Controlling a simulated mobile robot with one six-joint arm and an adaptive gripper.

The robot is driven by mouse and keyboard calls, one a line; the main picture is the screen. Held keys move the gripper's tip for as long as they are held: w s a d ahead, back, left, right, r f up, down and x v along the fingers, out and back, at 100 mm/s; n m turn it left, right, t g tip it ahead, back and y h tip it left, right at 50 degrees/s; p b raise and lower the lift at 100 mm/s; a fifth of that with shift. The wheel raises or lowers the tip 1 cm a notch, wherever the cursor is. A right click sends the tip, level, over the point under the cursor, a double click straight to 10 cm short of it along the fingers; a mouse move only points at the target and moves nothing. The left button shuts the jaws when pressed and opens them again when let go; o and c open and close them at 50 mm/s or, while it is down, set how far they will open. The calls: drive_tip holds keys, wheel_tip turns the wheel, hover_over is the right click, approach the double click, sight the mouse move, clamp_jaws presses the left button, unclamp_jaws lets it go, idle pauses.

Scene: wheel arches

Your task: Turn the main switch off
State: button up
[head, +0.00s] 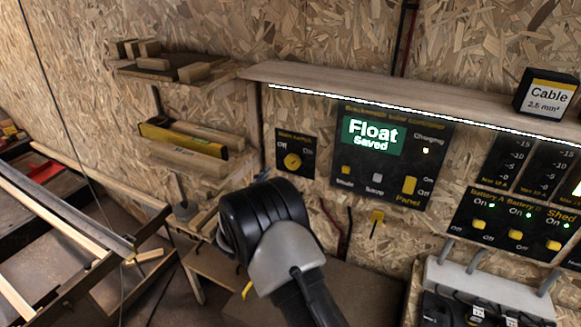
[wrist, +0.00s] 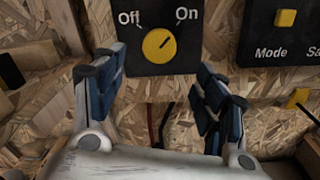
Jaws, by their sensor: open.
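The main switch is a yellow round knob (head: 292,161) on a small black plate (head: 296,142) fixed to the chipboard wall, left of the large charging panel. In the wrist view the knob (wrist: 159,44) shows a dark pointer line slanting up to the right, toward the "On" label and away from "Off". My gripper (wrist: 160,88) is open, its blue-padded fingers spread left and right below the knob, with nothing between them. The fingers appear apart from the knob.
The charging panel (head: 390,160) reads "Float Saved" and has a yellow Panel switch (head: 409,185). A shelf (head: 420,98) juts out above the panels. A yellow spirit level (head: 183,137) lies on a rack at left. A yellow key-like piece (head: 377,217) sticks out below the panel.

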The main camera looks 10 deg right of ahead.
sight(291, 164)
drive_tip(key=b+x, duration=0.1)
drive_tip(key=x, duration=0.9)
drive_tip(key=shift+w+d+b, duration=0.15)
drive_tip(key=shift+w+b, duration=0.15)
drive_tip(key=shift+b, duration=0.1)
drive_tip(key=shift+c, duration=0.6)
drive_tip(key=c, duration=0.9)
